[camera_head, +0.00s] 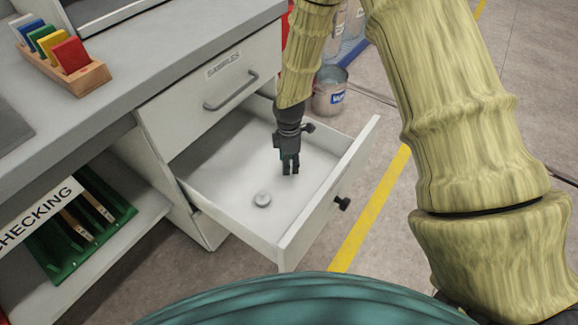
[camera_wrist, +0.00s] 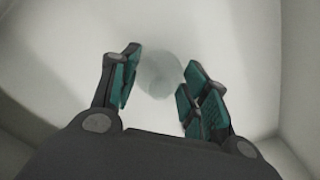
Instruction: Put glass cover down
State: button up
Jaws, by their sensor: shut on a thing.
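My gripper (camera_head: 290,167) points down inside the open drawer (camera_head: 205,195), over its right part. In the wrist view, my gripper (camera_wrist: 158,88) has its teal-padded fingers on both sides of a pale, see-through round glass cover (camera_wrist: 160,74), and is shut on it. In the head view the glass cover cannot be made out between the fingers. How far it is above the drawer floor is hard to tell.
A closed drawer labelled SAMPLES (camera_head: 215,100) is above. A metal bucket (camera_head: 330,92) stands behind. The rest of the drawer floor looks bare.

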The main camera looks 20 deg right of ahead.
jog(key=shift+f, duration=1.1)
jog(key=shift+f, duration=0.1)
jog(key=o, duration=1)
notch_tip(320, 180, up, 12)
jog(key=shift+r+p, duration=0.1)
jog(key=shift+p, duration=1.05)
